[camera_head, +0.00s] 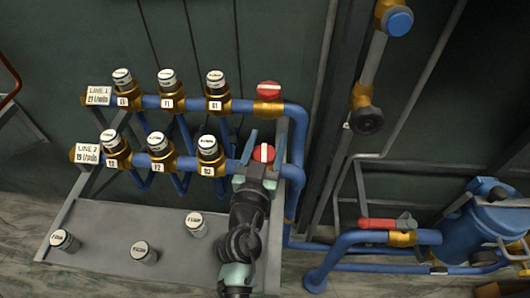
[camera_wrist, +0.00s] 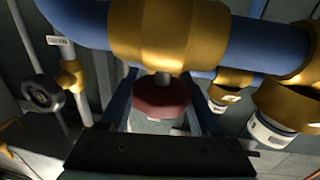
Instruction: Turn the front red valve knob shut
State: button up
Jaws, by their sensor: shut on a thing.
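The front red valve knob (camera_head: 264,153) sits at the right end of the lower blue pipe, LINE 2. Its white bar runs roughly up and down in the head view, and the gripper partly hides the knob. In the wrist view the knob (camera_wrist: 160,100) hangs below a brass fitting, between the two blue fingers. My gripper (camera_head: 265,148) has reached it from the front and is shut on it, one finger on each side. The back red valve knob (camera_head: 268,90) on LINE 1 is free, with its white bar lying across.
Several capped cartridges stand on the two pipes, close to the left of the gripper; one is R2 (camera_head: 208,148). Loose cartridges (camera_head: 144,252) stand on the grey tray (camera_head: 100,215). Vertical blue pipe (camera_head: 297,145) is close on the right. A red lever valve (camera_head: 378,224) lies farther right.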

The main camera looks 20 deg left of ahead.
jog(key=shift+d+r+m+h+b, duration=0.15)
jog(key=shift+m+h+b, duration=0.5)
jog(key=shift+b, duration=0.65)
jog(key=o, duration=1.4)
notch_tip(320, 180, up, 10)
jog(key=p, duration=0.3)
